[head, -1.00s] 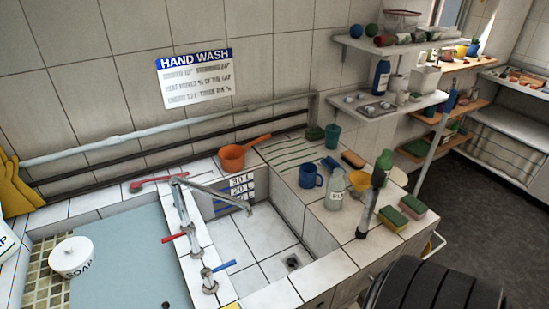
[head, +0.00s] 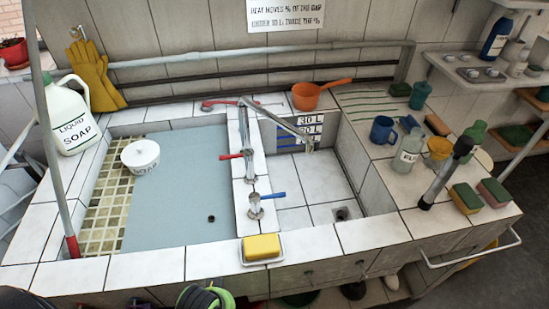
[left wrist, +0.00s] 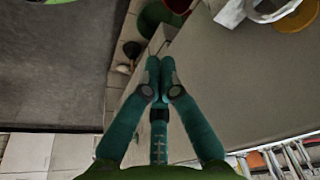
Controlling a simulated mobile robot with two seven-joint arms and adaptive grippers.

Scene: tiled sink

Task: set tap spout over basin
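The tap stands on the tiled divider between the two basins. Its grey spout (head: 275,118) runs right and forward from the divider, with its tip over the right basin. The right basin (head: 325,178) is white-tiled and looks empty, with a drain at its front right. The left basin (head: 175,195) shows a flat blue-grey surface beside mosaic tiles. A red lever (head: 230,157) and a blue lever (head: 272,196) sit along the divider. In the left wrist view my left gripper (left wrist: 160,62) has its teal fingertips together with nothing visible between them. My right gripper is out of view.
A soap pot (head: 140,157) sits at the left basin. An orange pan (head: 315,94) stands behind the right basin. Mugs, bottles, sponges and a dark upright handle (head: 448,172) crowd the right counter.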

